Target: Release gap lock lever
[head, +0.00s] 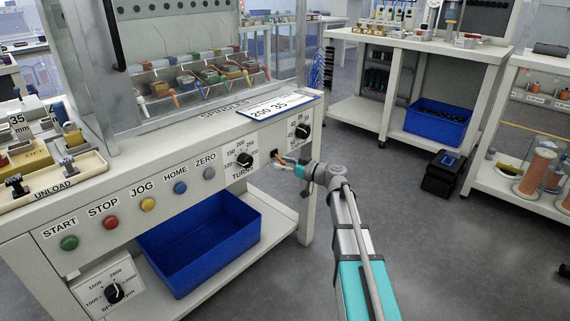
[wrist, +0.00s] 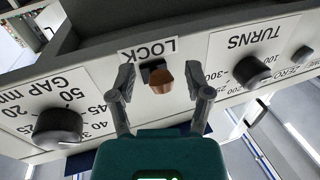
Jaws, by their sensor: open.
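The gap lock lever (wrist: 161,80) is a small orange-brown lever in a dark slot under the LOCK label (wrist: 148,49) in the wrist view. In the head view its spot on the panel shows a small dark slot (head: 275,154) with an orange bit beside my gripper. My gripper (wrist: 163,88) is open, with one finger on each side of the lever. Gaps show between the lever and both fingers. My gripper also shows in the head view (head: 291,166), close to the front panel. The GAP mm knob (wrist: 57,127) is left of the lever in the wrist view.
The TURNS knob (wrist: 252,71) is right of the lever in the wrist view. In the head view, several coloured buttons line the panel, including the red STOP button (head: 111,223). A blue bin (head: 200,245) sits on the shelf below. The grey floor (head: 420,235) at right is largely clear.

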